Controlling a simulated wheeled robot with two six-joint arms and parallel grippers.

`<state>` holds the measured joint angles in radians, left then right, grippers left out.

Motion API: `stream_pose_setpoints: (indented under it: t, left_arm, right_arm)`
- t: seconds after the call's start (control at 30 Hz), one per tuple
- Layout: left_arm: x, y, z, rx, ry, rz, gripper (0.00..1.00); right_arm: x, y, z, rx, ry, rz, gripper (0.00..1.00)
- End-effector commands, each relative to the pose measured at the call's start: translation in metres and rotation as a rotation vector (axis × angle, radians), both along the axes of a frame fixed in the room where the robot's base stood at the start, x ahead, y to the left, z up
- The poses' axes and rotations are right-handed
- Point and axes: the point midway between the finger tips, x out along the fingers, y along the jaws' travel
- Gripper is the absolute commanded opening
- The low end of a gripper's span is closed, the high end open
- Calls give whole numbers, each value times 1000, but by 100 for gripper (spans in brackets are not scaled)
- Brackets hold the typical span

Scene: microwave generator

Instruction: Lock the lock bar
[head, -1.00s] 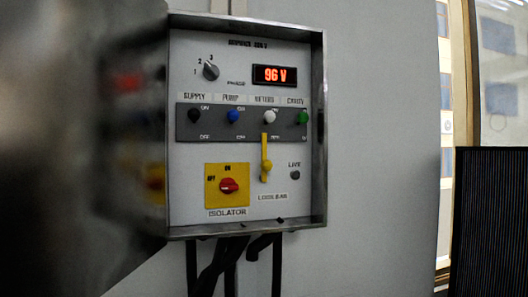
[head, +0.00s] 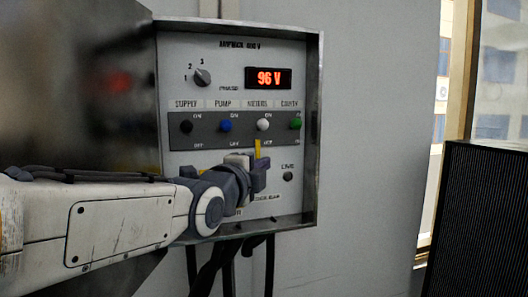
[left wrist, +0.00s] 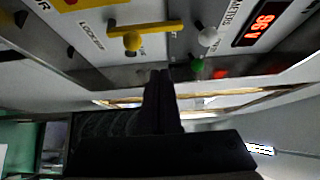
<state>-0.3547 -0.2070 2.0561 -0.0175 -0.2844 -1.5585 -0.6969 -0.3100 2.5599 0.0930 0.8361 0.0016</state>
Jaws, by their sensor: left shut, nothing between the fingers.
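The yellow lock bar (left wrist: 152,28) is on the grey panel, with a yellow knob (left wrist: 132,41) at its lower part. It stands upright, and its upper end reaches towards the white meters switch (head: 263,124). In the head view only the upper piece of the lock bar (head: 257,148) shows; my left gripper hides the rest. My left gripper (head: 262,172) is in front of the panel, over the lock bar's lower part in that view. In the left wrist view its fingers (left wrist: 158,74) are shut and empty, with their tips apart from the knob. My right gripper is not in view.
The red display (head: 268,78) reads 96 V. Black, blue and green switches (head: 295,124) share the white one's row. The box has a raised metal rim (head: 316,130), and its door (head: 90,80) is open on the left. A dark ribbed panel (head: 480,215) stands right.

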Motion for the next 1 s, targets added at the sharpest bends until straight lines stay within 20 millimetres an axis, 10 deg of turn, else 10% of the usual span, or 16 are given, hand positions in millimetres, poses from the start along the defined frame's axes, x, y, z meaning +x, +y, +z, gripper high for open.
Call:
stream_pose_setpoints:
  t: [0.37,0.83,1.0]
  left_arm:
    - [11,-5,-1,-1,10,-1,0]
    - [94,-36,2,-1,10,-1,0]
    - [86,-10,2,0,8,3,0]
  right_arm:
    - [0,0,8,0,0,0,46]
    - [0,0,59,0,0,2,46]
    - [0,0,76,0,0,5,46]
